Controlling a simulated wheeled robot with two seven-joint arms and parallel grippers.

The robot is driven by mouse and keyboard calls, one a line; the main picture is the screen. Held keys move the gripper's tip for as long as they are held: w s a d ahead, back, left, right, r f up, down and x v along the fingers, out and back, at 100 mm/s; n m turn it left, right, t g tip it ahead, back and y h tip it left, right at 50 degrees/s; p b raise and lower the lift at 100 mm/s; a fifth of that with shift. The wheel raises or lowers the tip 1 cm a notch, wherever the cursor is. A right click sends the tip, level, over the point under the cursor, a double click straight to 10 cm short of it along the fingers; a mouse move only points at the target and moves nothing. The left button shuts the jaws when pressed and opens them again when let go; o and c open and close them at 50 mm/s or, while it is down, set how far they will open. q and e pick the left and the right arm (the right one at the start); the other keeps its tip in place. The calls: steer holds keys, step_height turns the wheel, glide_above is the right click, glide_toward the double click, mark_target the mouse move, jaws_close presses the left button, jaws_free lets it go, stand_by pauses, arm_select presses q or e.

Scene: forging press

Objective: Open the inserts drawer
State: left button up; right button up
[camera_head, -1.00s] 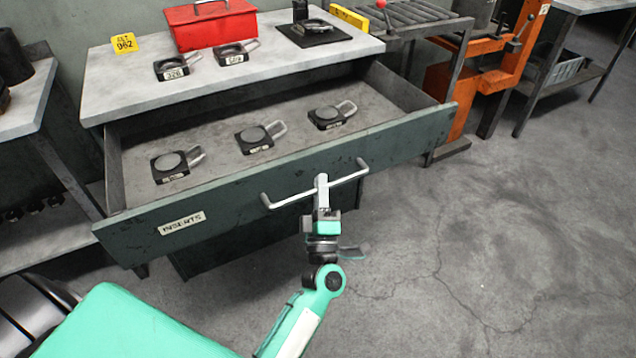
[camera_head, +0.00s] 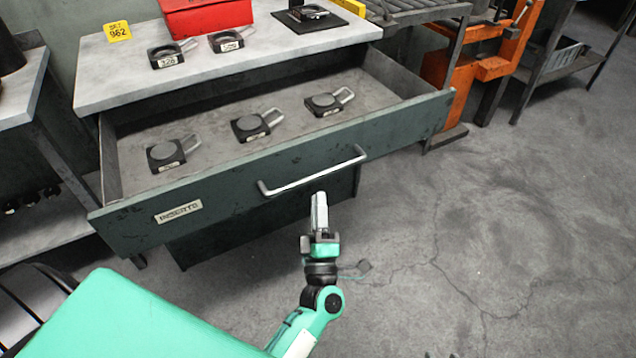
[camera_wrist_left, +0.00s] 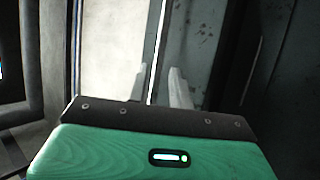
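The inserts drawer (camera_head: 300,178) stands pulled well out from under the grey-topped bench in the head view. Its dark green front carries an INSERTS label (camera_head: 179,212) and a pale bar handle (camera_head: 314,176). Three dark inserts with loop handles lie inside: left (camera_head: 166,153), middle (camera_head: 257,124) and right (camera_head: 329,101). My left gripper (camera_head: 320,200) is in front of the drawer, just below and apart from the handle. In the left wrist view its two pale fingers (camera_wrist_left: 161,88) stand apart with nothing seen held between them.
On the bench top (camera_head: 125,75) are a red box (camera_head: 205,18), two more inserts (camera_head: 200,50), a yellow number sign (camera_head: 118,31) and a black mat (camera_head: 320,20). An orange machine (camera_head: 490,68) stands to the right. The floor (camera_head: 480,230) at right is clear.

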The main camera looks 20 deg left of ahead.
arm_select(q)
steer(key=v, duration=0.7)
arm_select(e)
steer(key=shift+a+f, duration=0.2)
steer(key=shift+a, duration=0.1)
steer(key=shift+w+r, duration=0.1)
steer(key=shift+r, duration=0.05)
